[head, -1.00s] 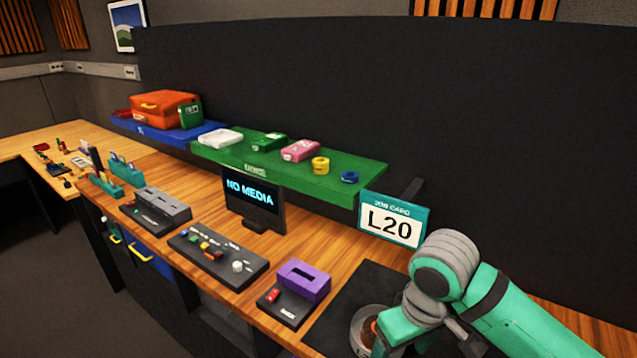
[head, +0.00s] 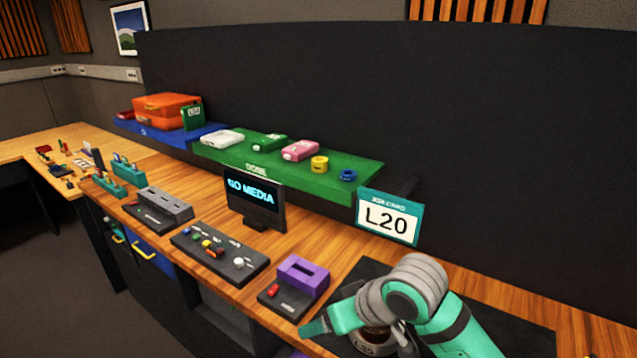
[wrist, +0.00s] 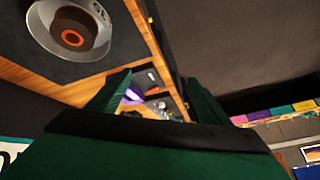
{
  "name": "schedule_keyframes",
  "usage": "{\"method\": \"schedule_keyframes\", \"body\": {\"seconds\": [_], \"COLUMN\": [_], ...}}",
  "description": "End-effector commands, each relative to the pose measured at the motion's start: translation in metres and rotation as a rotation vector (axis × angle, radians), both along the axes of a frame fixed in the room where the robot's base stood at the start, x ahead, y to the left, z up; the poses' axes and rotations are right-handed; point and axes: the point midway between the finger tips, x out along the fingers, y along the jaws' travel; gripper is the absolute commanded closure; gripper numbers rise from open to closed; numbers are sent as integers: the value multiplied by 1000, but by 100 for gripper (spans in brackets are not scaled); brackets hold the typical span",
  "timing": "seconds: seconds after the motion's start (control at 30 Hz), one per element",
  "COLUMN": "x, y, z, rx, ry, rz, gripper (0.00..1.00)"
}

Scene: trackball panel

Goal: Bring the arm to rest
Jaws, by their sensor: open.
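My arm (head: 437,310) is teal with grey joints and reaches in from the lower right of the head view. It is bent over the dark mat at the bench's right part. In the wrist view my gripper (wrist: 157,96) shows two green fingers spread apart with nothing between them. In the head view its teal end points left, beside the purple-topped device (head: 303,274). A round clear dish (head: 374,342) lies partly hidden under the arm. The wrist view shows this dish (wrist: 40,22) with a dark ring and orange centre, apart from the fingers.
A sign reading L20 (head: 388,217) stands behind the arm. A small screen (head: 255,199) and a button panel (head: 218,252) are further left. A green shelf (head: 330,186) holds boxes and rings. The dark back panel (head: 480,120) rises behind the bench.

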Motion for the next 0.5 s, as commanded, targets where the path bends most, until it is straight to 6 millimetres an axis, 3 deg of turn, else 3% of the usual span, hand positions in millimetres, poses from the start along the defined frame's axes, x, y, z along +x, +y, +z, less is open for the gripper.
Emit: {"method": "schedule_keyframes", "body": {"seconds": [0.03,0.2,0.5], "x": [6,27,49], "y": [20,70,125], "z": [3,20,48], "rx": [65,259,569], "ry": [-37,-170,-362], "rz": [10,17,-48], "gripper": [28,28,28]}}
